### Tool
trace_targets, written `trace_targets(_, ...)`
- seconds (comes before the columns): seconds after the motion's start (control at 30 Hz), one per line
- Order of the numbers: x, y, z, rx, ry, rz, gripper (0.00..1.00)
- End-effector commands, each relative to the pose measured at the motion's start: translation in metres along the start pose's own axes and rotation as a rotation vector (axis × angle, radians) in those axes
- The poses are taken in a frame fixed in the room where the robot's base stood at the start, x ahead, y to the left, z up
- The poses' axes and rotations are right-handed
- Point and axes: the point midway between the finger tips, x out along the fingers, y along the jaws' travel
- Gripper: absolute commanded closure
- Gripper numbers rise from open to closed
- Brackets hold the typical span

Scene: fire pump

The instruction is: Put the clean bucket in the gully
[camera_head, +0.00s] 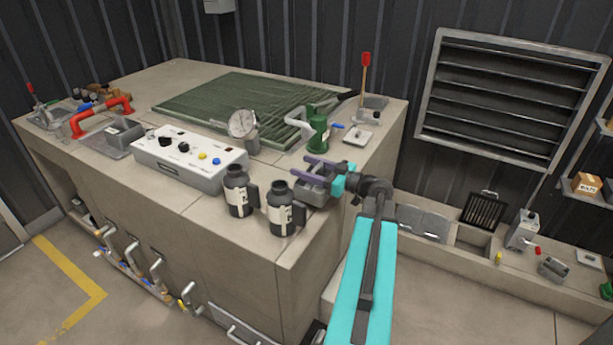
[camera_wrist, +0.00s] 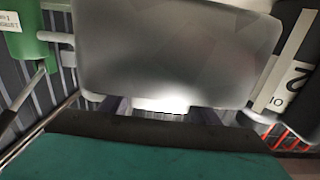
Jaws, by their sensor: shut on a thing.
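My gripper (camera_head: 312,172) is over the right front corner of the worktop, with its purple fingers shut on a small grey vessel (camera_head: 314,194). I take this for the bucket; no label reading clean shows. In the wrist view the grey vessel (camera_wrist: 170,50) fills the upper middle, close to the lens, and hides much of the scene. I cannot tell whether it touches the worktop. A square recess (camera_head: 472,240) in the low ledge at the right, beside an upright dark grate (camera_head: 484,210), looks like the gully.
Two black canisters (camera_head: 282,210) (camera_head: 238,192) stand just left of the gripper. A green pump (camera_head: 318,132) and a red-handled lever (camera_head: 365,85) stand behind it. A grey switch box (camera_head: 523,230) stands right of the recess. The ledge front is clear.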

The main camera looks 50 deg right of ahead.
Motion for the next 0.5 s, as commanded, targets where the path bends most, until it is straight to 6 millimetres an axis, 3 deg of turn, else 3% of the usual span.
trace_targets(0.3,-0.001,0.0,0.031,0.003,0.001,0.0,0.88)
trace_targets(0.5,-0.001,0.0,0.034,0.0,0.001,0.0,0.88)
